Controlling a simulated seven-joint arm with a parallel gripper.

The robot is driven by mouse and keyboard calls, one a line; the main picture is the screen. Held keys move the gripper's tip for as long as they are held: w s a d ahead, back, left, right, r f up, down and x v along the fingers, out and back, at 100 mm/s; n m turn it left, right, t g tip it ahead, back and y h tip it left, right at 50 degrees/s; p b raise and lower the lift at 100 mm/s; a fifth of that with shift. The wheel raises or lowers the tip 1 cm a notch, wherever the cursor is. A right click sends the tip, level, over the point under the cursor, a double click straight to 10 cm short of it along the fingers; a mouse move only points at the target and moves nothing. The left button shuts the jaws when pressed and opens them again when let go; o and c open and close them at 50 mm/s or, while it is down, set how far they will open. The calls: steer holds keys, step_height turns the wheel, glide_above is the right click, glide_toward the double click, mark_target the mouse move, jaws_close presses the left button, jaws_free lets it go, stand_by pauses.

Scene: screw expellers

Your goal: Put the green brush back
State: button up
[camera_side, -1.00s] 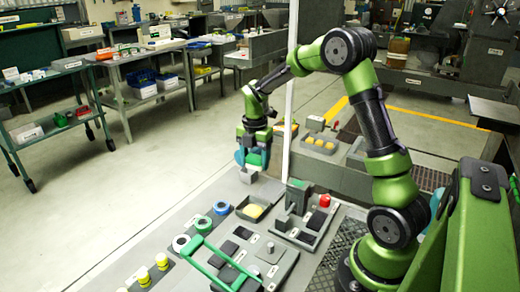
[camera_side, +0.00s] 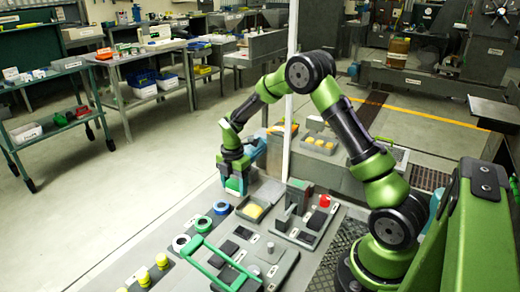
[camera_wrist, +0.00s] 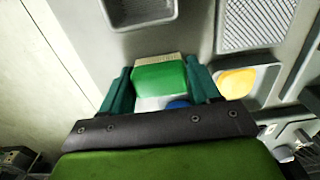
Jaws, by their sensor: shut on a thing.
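The green brush (camera_wrist: 158,78) is between the two teal fingers of my gripper (camera_wrist: 160,90) in the wrist view. Its top face is green, and a beige strip that looks like bristles shows along its far edge. In the side view my gripper (camera_side: 235,187) points down over the far left part of the bench, behind the blue ring. The fingers hide most of the brush there. I cannot tell from these views whether the brush touches the bench.
A tray with a yellow piece (camera_wrist: 237,82) lies right of my gripper. An empty recessed tray (camera_wrist: 140,22) and a mesh panel (camera_wrist: 255,22) lie beyond. A blue ring (camera_side: 221,208), a green handle (camera_side: 205,265) and a red knob (camera_side: 325,201) stand on the bench. A pale post (camera_side: 290,90) rises behind.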

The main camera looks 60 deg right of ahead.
mark_target(234, 182)
steer(key=shift+f, duration=0.2)
steer(key=o, duration=1)
steer(key=s+a+r+m+t, duration=0.1)
steer(key=s+a+r+m, duration=0.15)
steer(key=r, duration=0.75)
steer(key=s+a+r+m+t, duration=0.1)
steer(key=s+a+r+m, duration=0.15)
steer(key=r, duration=0.65)
steer(key=shift+s+a+r+m+t+y, duration=0.35)
steer(key=shift+s+a+r+m+t, duration=0.8)
steer(key=shift+s+m, duration=1.7)
steer(key=shift+s+a+r+m+t+y, duration=0.3)
steer(key=shift+s+a+r+m+t, duration=0.3)
steer(key=shift+s+a+m, duration=1.7)
steer(key=shift+s+a+r+m+t+y, duration=0.35)
steer(key=shift+s+a+r+m+t, duration=0.55)
steer(key=shift+s+m, duration=2.45)
